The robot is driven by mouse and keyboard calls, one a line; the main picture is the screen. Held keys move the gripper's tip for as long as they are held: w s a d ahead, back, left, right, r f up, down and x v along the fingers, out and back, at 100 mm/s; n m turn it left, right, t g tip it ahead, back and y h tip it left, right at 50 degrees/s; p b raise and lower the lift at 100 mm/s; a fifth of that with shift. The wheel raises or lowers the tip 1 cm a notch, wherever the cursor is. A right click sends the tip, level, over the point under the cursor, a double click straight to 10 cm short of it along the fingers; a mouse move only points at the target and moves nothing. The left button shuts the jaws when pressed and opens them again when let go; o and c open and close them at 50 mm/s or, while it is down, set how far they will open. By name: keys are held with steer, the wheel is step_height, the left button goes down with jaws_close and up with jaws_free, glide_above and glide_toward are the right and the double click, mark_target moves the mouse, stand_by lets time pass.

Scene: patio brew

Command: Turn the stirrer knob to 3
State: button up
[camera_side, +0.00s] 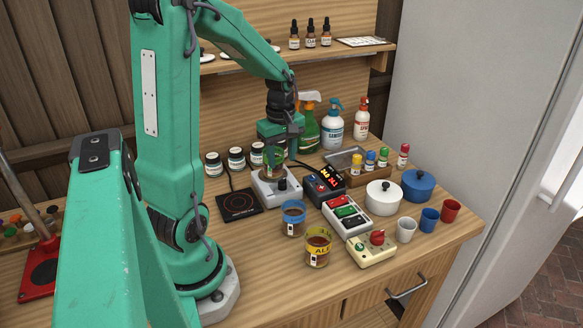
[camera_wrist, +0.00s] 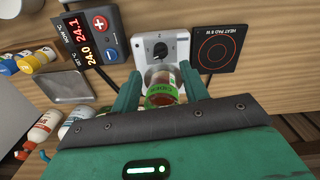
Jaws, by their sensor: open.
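The stirrer (camera_side: 262,187) is a white box on the wooden bench with a dark knob (camera_side: 282,184) on its front. In the wrist view the stirrer (camera_wrist: 176,45) lies ahead of my gripper, and its black knob (camera_wrist: 161,50) faces the camera; its setting is too small to read. A glass jar with a green label (camera_wrist: 162,90) and reddish contents stands at the stirrer. My gripper (camera_wrist: 160,70) is open, with one green finger on each side of the jar; I cannot tell whether they touch it. In the side view my gripper (camera_side: 278,158) is low over the stirrer.
A black heat pad (camera_side: 238,204) lies left of the stirrer, and a temperature controller (camera_side: 323,185) stands right. Two filled beakers (camera_side: 293,219) (camera_side: 318,247) stand in front. A switch box (camera_side: 347,216), pots (camera_side: 383,198) and spray bottles (camera_side: 333,125) crowd the right and back.

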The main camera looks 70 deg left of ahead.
mark_target(282, 180)
steer(key=n, duration=0.4)
steer(key=shift+s, duration=0.1)
steer(key=n, duration=0.5)
steer(key=shift+s+d, duration=0.1)
steer(key=shift+f, duration=0.15)
steer(key=shift+f, duration=3.75)
steer(key=c, duration=1)
